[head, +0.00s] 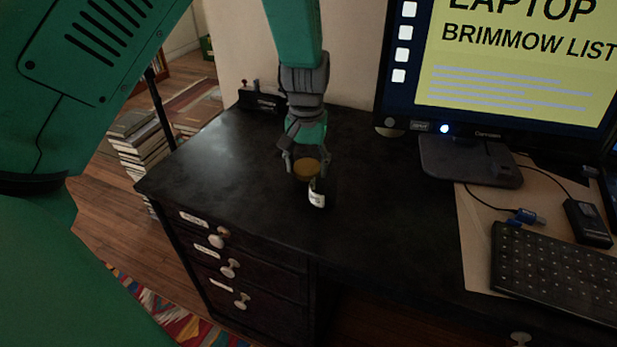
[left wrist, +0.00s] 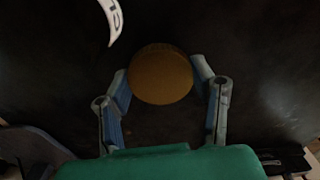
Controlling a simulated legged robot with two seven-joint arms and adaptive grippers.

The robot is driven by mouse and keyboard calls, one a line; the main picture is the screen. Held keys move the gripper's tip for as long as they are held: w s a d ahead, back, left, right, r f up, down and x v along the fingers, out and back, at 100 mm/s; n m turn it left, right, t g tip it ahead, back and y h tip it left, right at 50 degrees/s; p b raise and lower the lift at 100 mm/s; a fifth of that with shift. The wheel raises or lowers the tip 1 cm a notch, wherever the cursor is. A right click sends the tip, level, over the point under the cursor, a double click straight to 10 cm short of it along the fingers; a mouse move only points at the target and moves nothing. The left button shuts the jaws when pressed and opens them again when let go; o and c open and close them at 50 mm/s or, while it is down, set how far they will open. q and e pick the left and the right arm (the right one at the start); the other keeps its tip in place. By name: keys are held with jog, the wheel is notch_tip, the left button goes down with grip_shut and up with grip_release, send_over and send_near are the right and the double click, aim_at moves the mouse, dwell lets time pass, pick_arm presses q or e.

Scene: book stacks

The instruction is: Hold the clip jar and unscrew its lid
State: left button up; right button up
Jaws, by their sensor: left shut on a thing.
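The clip jar (head: 317,196) is small and dark with a white label, and appears upright on the black desk. Its round brown-gold lid (head: 306,170) faces up. The lid also shows from above in the left wrist view (left wrist: 160,76), with part of a white label (left wrist: 113,20) beyond it. My left gripper (head: 306,163) reaches down from above, its two fingers closed on opposite sides of the lid. The jar's body is mostly dark and partly hidden under the lid. My right gripper is not in view.
The black desk (head: 230,165) is clear to the left of and in front of the jar. A monitor (head: 500,70) on its stand (head: 468,162) is at the right. A keyboard (head: 560,270) and a small black box (head: 588,222) lie at the right. Drawers with knobs line the desk's front.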

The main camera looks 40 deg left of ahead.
aim_at(306, 168)
pick_arm(q)
notch_tip(306, 168, down, 3)
jog(key=shift+r, duration=0.1)
jog(key=o, duration=1.3)
jog(key=shift+c, duration=0.2)
jog(key=shift+r, duration=0.15)
notch_tip(306, 168, up, 12)
jog(key=shift+f+p, duration=0.1)
jog(key=shift+p, duration=1.1)
jog(key=shift+s, duration=0.15)
